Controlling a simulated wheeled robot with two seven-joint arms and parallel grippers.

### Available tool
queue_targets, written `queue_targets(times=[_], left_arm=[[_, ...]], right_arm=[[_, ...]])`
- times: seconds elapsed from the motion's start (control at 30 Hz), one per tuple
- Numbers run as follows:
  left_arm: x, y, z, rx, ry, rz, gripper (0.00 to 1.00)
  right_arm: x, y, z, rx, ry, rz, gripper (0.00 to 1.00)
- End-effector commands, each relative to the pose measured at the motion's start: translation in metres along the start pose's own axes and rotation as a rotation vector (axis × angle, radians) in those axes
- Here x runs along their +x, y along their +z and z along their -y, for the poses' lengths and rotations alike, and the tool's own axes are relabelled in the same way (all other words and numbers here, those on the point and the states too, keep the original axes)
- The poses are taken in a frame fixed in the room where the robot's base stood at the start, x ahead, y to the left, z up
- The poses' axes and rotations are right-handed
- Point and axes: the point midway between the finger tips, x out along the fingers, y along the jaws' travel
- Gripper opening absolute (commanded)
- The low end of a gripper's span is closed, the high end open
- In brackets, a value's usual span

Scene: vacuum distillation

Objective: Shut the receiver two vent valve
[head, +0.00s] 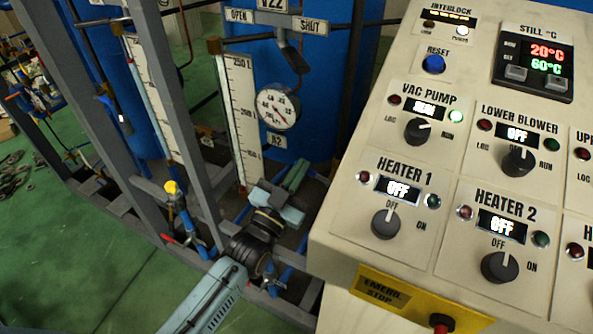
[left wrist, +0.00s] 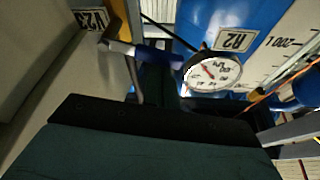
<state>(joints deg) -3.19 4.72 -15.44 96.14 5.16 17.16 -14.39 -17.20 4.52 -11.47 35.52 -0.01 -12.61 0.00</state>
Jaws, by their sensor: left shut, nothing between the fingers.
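My left gripper (head: 298,176) is below the round gauge (head: 277,107) and R2 label (head: 277,140) of a blue receiver tank (head: 330,70). Its fingers are shut and empty. In the left wrist view its dark green fingers (left wrist: 160,85) point toward a lever with a blue grip (left wrist: 155,54), near a V23 label (left wrist: 88,20); I cannot tell whether they touch. Higher up in the head view, a plate marked OPEN and SHUT (head: 262,20) sits under a V22 label (head: 272,4), with a dark lever (head: 290,52) below it. The frames do not show which valve is the vent. My right gripper is out of view.
A control panel (head: 450,150) with knobs fills the right side, close to my left arm. Grey frame posts (head: 165,90) and level scales (head: 240,105) stand to the left of the gauge. A yellow-topped valve (head: 172,188) is low at the left.

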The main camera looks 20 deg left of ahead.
Motion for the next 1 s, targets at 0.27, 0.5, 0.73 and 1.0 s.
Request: queue_targets(times=[0.27,0.5,0.73,1.0], left_arm=[[-0.004,0.011,0.002,-0.155,-0.055,0.004,0.00],[-0.006,0.015,0.002,-0.216,-0.075,0.005,0.00],[-0.006,0.016,0.002,-0.230,-0.080,0.004,0.00],[-0.006,0.016,0.002,-0.229,-0.080,0.004,0.00]], right_arm=[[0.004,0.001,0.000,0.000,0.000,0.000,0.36],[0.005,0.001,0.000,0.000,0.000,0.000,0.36],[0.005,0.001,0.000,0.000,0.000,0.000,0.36],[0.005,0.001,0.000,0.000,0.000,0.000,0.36]])
